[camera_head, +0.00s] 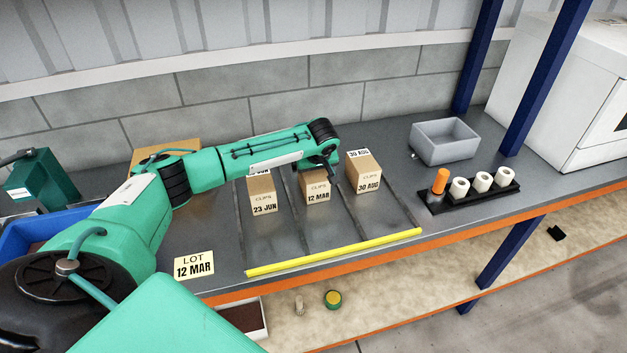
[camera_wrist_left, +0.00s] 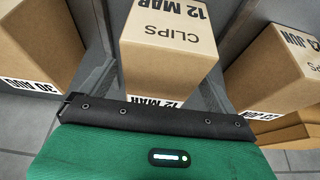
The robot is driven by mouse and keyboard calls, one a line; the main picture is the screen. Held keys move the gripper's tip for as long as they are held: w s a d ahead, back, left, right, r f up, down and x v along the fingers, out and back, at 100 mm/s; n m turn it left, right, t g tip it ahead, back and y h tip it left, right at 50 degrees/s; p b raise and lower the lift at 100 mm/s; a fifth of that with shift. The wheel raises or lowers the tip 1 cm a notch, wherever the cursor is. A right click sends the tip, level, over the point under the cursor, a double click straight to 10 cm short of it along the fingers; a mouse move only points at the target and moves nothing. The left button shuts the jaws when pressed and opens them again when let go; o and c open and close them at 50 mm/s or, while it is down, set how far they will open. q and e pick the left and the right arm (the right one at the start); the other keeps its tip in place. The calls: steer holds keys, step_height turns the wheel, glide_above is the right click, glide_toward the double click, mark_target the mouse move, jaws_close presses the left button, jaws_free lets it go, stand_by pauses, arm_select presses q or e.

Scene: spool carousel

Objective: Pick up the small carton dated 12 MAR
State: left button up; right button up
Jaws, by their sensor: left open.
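The small carton dated 12 MAR (camera_head: 317,190) is a brown box marked CLIPS, standing in the middle lane of the shelf. In the left wrist view the 12 MAR carton (camera_wrist_left: 168,50) fills the middle, its lettering upside down. My left gripper (camera_head: 322,160) is over the back of this carton, and the wrist hides part of its top. The gripper is open; its fingertips are not clear, and I cannot tell whether it touches the carton. The 23 JUN carton (camera_head: 263,195) stands to the left and the 30 AUG carton (camera_head: 364,174) to the right. My right gripper is not in view.
A card reading LOT 12 MAR (camera_head: 194,267) lies at the front left. A yellow strip (camera_head: 335,252) runs along the lanes' front. A grey bin (camera_head: 444,141) and a black rack (camera_head: 470,192) with white rolls and an orange piece stand right. Blue posts (camera_head: 545,75) rise there.

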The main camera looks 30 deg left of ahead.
arm_select(q)
steer(key=shift+f, duration=0.15)
steer(key=c, duration=1.4)
